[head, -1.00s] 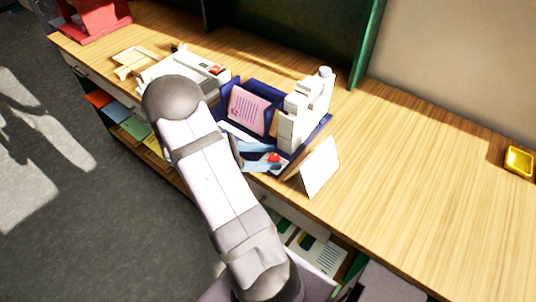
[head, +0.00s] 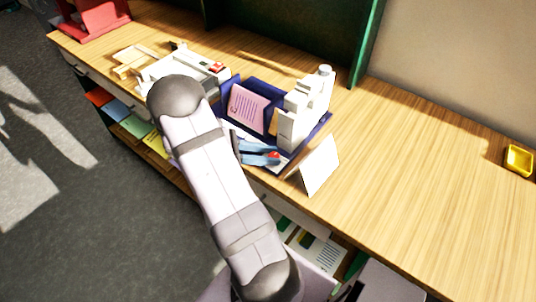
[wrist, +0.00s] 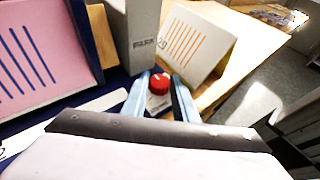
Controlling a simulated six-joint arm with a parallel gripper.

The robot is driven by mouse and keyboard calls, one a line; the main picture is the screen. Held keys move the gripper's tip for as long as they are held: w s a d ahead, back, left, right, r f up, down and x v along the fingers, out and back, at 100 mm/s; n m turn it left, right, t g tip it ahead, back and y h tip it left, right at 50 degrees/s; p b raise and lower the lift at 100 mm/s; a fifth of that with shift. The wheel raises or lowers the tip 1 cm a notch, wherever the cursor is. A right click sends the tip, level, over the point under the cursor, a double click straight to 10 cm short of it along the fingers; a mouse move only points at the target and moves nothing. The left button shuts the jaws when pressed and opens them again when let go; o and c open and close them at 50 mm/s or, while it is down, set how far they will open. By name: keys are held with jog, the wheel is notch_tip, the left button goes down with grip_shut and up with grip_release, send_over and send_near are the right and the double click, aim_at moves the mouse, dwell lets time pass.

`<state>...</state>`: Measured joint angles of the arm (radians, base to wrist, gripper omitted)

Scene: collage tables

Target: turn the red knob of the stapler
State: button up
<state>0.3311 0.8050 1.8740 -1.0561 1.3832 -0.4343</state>
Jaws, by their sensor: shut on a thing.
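The red knob (wrist: 159,83) shows in the wrist view between the two blue fingers of my gripper (wrist: 160,90), which is shut on it from both sides. In the head view the knob (head: 274,155) is a small red spot at the fingertips of my gripper (head: 268,156). The pale stapler body (head: 305,105) appears to be the tall white machine standing in the blue tray (head: 318,133). Its grey-white block (wrist: 143,35) rises just behind the knob in the wrist view. How the knob joins it is hidden.
A white card (head: 320,166) with orange lines stands close right of the knob. A pink card (head: 247,106) stands at the left in the tray. Another white device (head: 180,75) sits farther left. The table's right side is clear up to a yellow dish (head: 519,160).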

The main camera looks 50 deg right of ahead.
jog(key=m+g+y, duration=0.2)
jog(key=m+y, duration=0.1)
jog(key=shift+w+d+f+m+g+y+b, duration=0.1)
jog(key=shift+w+d+m+g+y+b, duration=0.1)
jog(key=shift+d+m+g+y+b, duration=0.15)
jog(key=shift+w+d+m+g+y+b, duration=0.15)
jog(key=shift+m+g+y+b, duration=0.45)
jog(key=shift+m+y, duration=0.85)
jog(key=shift+g, duration=0.25)
jog(key=o, duration=1)
